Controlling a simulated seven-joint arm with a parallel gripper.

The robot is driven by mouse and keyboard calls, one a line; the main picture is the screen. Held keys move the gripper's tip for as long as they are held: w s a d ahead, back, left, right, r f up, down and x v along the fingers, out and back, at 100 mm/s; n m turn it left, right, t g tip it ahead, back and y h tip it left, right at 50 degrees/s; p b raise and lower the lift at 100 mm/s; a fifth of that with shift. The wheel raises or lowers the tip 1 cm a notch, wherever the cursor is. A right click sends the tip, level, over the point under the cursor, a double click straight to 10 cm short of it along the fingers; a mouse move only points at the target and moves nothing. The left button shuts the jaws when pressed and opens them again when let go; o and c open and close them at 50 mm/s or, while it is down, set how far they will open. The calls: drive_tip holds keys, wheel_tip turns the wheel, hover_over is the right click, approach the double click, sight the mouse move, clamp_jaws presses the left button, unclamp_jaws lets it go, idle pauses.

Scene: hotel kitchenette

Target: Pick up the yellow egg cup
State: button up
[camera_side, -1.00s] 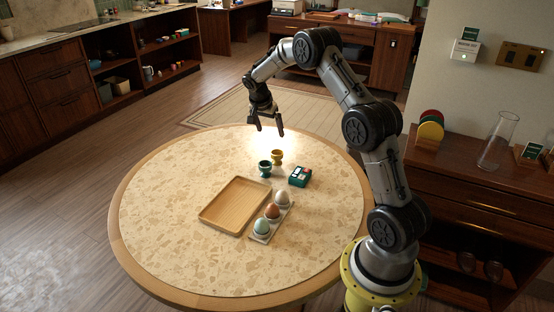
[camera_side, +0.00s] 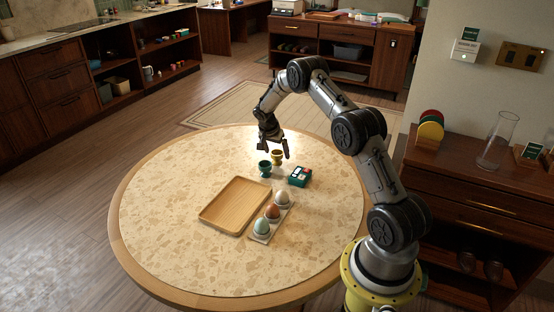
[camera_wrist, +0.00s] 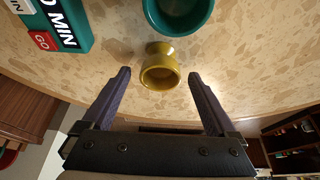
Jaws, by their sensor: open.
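The yellow egg cup (camera_side: 277,158) stands on the round table beside the green egg cup (camera_side: 265,169). My gripper (camera_side: 273,152) is open and low over the table, close to the yellow egg cup. In the wrist view, the yellow egg cup (camera_wrist: 160,68) shows ahead of and between the two open fingers (camera_wrist: 160,76), with no finger seen touching it. The green egg cup (camera_wrist: 178,14) is just beyond it at the top edge.
A green timer box (camera_side: 300,176) stands right of the cups and shows at top left in the wrist view (camera_wrist: 62,24). A wooden tray (camera_side: 207,214) and a rack (camera_side: 260,238) with three eggs lie nearer. The table's left side is clear.

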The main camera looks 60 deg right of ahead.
drive_tip(key=shift+d+f, duration=0.35)
drive_tip(key=shift+f, duration=0.3)
clamp_jaws()
